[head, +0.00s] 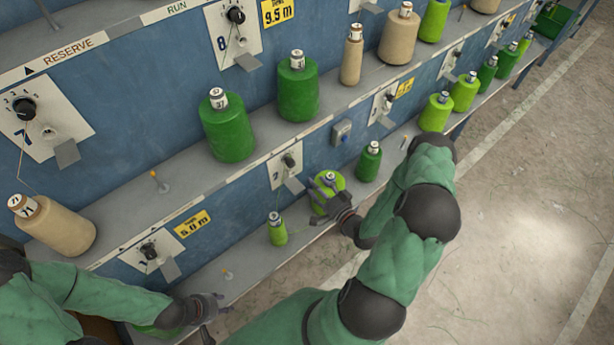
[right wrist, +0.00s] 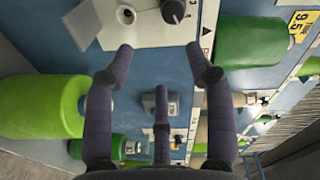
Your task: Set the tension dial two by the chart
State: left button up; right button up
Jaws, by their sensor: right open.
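Dial two (head: 289,160) is a black knob on a white plate (head: 279,172) marked 2, on the blue panel above the lower shelf. A grey flap sticks out below the plate. My right gripper (head: 332,196) is open and empty, in front of the lower shelf, below and right of dial two, apart from it. It overlaps a light green spool (head: 330,180). In the right wrist view its spread fingers (right wrist: 160,62) face the panel; a black knob (right wrist: 173,10) on a white plate shows at the top edge. My left gripper (head: 205,308) is by the lower shelf at bottom left; its fingers are unclear.
Dial one (head: 148,251) sits lower left, with a yellow 5.0 m label (head: 193,223) nearby. Green spools (head: 228,128) and tan cones stand on the upper shelf. A small green spool (head: 277,230) and a darker one (head: 369,162) stand on the lower shelf. The floor at right is clear.

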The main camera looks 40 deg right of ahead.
jog(key=s+d+f+g+h, duration=0.35)
jog(key=f+g, duration=0.25)
jog(key=f, duration=0.5)
jog(key=s+f+m+g+y, duration=0.1)
jog(key=s+f+m+g, duration=0.2)
jog(key=s+f+g, duration=0.6)
jog(key=s+a+m+g+y+b, duration=0.15)
jog(key=s+a+m+y, duration=0.25)
jog(key=s+a+y, duration=0.55)
jog(key=w+a+r+m+t+y, duration=0.1)
jog(key=w+a+r+m, duration=0.15)
jog(key=a, duration=0.25)
jog(key=w+a+r+m+t+y, duration=0.1)
jog(key=w+a+r, duration=0.2)
jog(key=a+r, duration=0.15)
jog(key=m+t+h, duration=0.8)
jog(key=m+t, duration=0.3)
jog(key=t, duration=0.4)
send_near(292, 165)
jog(key=shift+n, duration=0.25)
jog(key=w+b, duration=0.1)
jog(key=w, duration=0.2)
jog(key=w+b, duration=0.1)
jog(key=w, duration=0.3)
jog(key=w+b, duration=0.1)
jog(key=w, duration=0.3)
jog(key=shift+a+f, duration=0.15)
jog(key=shift+a, duration=0.25)
